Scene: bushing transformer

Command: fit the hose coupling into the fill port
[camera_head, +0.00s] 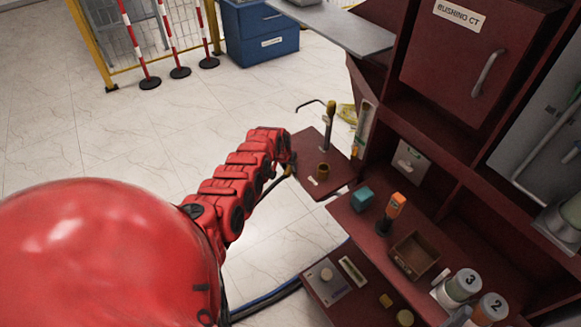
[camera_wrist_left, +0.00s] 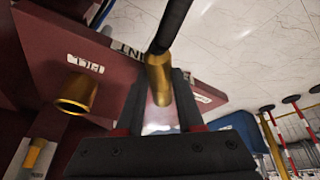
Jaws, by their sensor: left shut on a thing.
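My left gripper (camera_head: 289,165) is at the near left edge of a dark red shelf. In the left wrist view its two dark fingers (camera_wrist_left: 158,90) are shut on the brass hose coupling (camera_wrist_left: 158,75), with a black hose running up from it. The fill port is likely the short brass cylinder (camera_head: 322,172) standing on the shelf, to the right of the gripper. It also shows as an open-rimmed brass cup (camera_wrist_left: 77,95) in the left wrist view, left of and apart from the coupling. My right gripper is out of view.
A brass-topped post with a bent rod (camera_head: 329,125) stands behind the port on the same shelf (camera_head: 308,147). The dark red cabinet (camera_head: 410,105) rises to the right. A lower shelf holds a teal block (camera_head: 362,198) and an orange-topped item (camera_head: 395,206). Open floor lies left.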

